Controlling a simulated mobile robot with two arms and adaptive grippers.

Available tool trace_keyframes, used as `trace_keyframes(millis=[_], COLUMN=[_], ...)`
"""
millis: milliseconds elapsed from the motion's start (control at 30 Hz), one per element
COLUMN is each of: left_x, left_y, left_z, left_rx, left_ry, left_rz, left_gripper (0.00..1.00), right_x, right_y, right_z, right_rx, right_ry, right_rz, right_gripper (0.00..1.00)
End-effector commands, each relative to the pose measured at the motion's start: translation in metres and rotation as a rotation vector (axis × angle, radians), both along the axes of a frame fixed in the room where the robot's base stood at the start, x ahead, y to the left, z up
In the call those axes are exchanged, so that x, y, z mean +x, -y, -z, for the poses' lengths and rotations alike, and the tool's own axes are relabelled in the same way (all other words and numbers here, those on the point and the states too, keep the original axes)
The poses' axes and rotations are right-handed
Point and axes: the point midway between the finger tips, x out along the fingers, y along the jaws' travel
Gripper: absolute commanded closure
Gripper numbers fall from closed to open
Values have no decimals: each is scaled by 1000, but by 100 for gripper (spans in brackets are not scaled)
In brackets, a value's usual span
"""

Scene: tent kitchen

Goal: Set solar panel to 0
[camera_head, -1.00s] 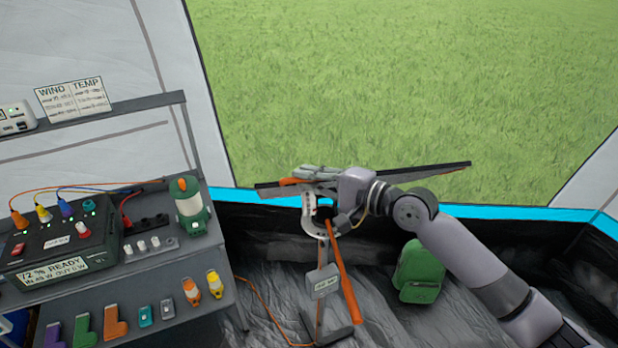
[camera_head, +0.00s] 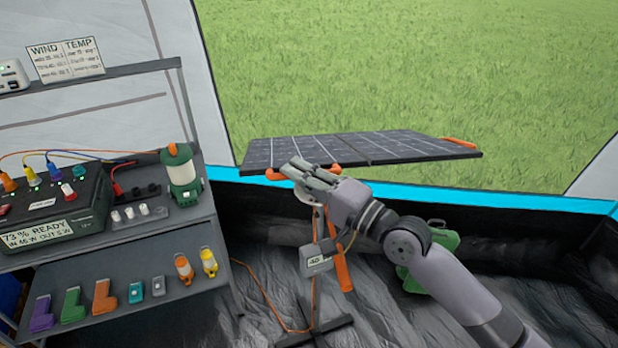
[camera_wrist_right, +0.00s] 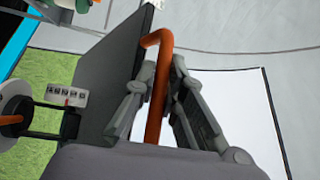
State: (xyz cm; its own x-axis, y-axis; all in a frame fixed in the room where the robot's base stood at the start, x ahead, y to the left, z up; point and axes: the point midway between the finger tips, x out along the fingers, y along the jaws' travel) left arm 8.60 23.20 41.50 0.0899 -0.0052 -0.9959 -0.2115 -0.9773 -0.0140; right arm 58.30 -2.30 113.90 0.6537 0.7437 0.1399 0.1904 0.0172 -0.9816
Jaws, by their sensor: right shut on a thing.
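The dark solar panel (camera_head: 370,147) stands on a stand at the tent opening, its gridded face partly visible in the head view and its far edge raised only a little. My right gripper (camera_head: 298,168) is at the panel's near edge. In the right wrist view, my right gripper (camera_wrist_right: 163,75) is shut on the orange handle (camera_wrist_right: 155,100), with the panel's dark side (camera_wrist_right: 112,75) beside it. A small grey box (camera_head: 316,258) on the stand carries a label that seems to read 40. A white marked scale (camera_wrist_right: 67,97) shows in the wrist view, too small to read. My left gripper is not seen.
A shelf unit at left holds a power station (camera_head: 45,215) with a display reading 73 % READY, a green lantern (camera_head: 181,172) and several small coloured items. A green bag (camera_head: 430,260) lies behind my right arm. An orange cable (camera_head: 262,290) runs over the floor.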

Motion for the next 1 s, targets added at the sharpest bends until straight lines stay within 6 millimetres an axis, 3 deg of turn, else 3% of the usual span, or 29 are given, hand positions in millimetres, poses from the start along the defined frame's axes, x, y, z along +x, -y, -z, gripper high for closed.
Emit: trace_keyframes(millis=[33, 300, 600, 1000], left_x=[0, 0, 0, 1], left_y=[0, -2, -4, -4], left_z=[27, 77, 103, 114], left_rx=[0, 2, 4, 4], left_ry=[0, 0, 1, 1], left_rz=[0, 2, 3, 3], left_gripper=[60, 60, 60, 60], right_x=[-2, -14, -19, -20], right_y=[0, 0, 0, 0], right_z=[22, 52, 80, 94], right_rx=[-2, 6, 2, 3], right_ry=[32, 138, 133, 132], right_rz=[2, 3, 3, 2], right_gripper=[100, 100, 100, 100])
